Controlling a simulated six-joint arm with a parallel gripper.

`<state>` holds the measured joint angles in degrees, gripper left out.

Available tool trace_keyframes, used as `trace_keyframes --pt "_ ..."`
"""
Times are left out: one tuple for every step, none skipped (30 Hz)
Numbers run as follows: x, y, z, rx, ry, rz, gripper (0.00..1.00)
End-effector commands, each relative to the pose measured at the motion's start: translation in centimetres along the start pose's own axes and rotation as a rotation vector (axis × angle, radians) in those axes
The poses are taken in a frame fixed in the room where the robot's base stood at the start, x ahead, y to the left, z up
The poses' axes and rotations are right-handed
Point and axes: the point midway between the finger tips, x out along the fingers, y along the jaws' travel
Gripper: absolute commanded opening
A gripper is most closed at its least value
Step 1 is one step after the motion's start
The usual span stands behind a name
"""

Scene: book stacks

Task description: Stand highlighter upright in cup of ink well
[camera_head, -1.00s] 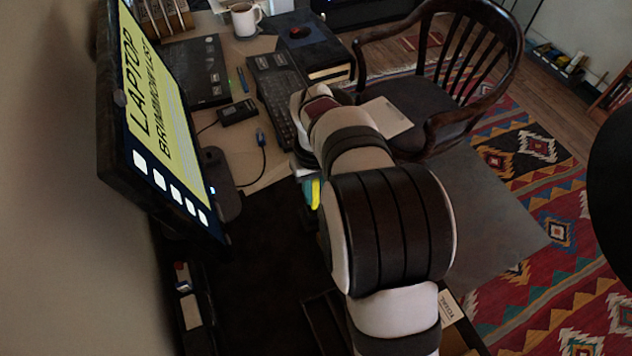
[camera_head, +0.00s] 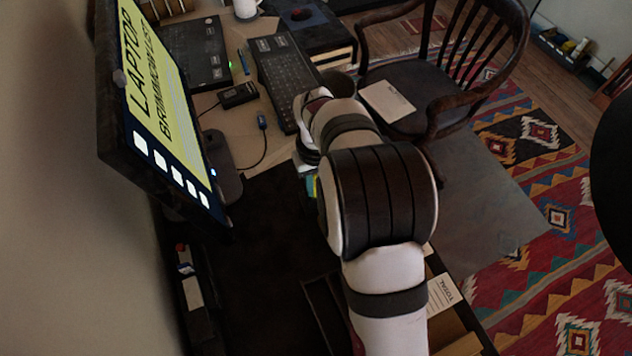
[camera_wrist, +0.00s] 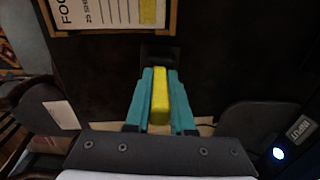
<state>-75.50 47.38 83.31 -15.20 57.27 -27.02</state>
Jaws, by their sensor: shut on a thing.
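My gripper (camera_wrist: 160,75) is shut on a yellow highlighter (camera_wrist: 160,100), which lies between its two teal fingers in the wrist view. In the head view my arm covers most of the gripper; only a small teal and yellow part (camera_head: 315,186) shows beside the arm. A small dark block (camera_wrist: 158,52) on the dark surface is just past the fingertips in the wrist view. I cannot tell whether it is the ink well, and no cup opening can be made out.
A labelled pad (camera_wrist: 90,12) with a yellow strip lies at the wrist view's top. In the head view a monitor (camera_head: 165,120) stands left, a keyboard (camera_head: 285,75) and books (camera_head: 310,30) lie beyond the arm, and a chair (camera_head: 440,90) is right.

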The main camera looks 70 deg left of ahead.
Motion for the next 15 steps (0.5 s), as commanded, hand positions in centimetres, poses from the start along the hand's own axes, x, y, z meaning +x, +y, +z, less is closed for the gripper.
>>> trace_keyframes --pt "-0.01 0.00 0.00 0.000 0.000 0.000 0.23" --pt "-0.01 0.00 0.00 0.000 0.000 0.000 0.29" --pt "-0.01 0.00 0.00 0.000 0.000 0.000 0.36" --pt "-0.01 0.00 0.00 0.000 0.000 0.000 0.41" --pt "-0.01 0.00 0.00 0.000 0.000 0.000 0.47" --pt "-0.01 0.00 0.00 0.000 0.000 0.000 0.54" --pt "-0.01 0.00 0.00 0.000 0.000 0.000 0.57" --pt "-0.01 0.00 0.00 0.000 0.000 0.000 0.57" --pt "-0.01 0.00 0.00 0.000 0.000 0.000 0.57" --pt "-0.01 0.00 0.00 0.000 0.000 0.000 0.57" --pt "-0.01 0.00 0.00 0.000 0.000 0.000 0.57" --pt "-0.01 0.00 0.00 0.000 0.000 0.000 0.57" --pt "-0.01 0.00 0.00 0.000 0.000 0.000 0.57" --pt "-0.02 0.00 0.00 0.000 0.000 0.000 0.57" --pt "-0.10 0.00 -0.01 0.000 0.000 0.000 0.57"
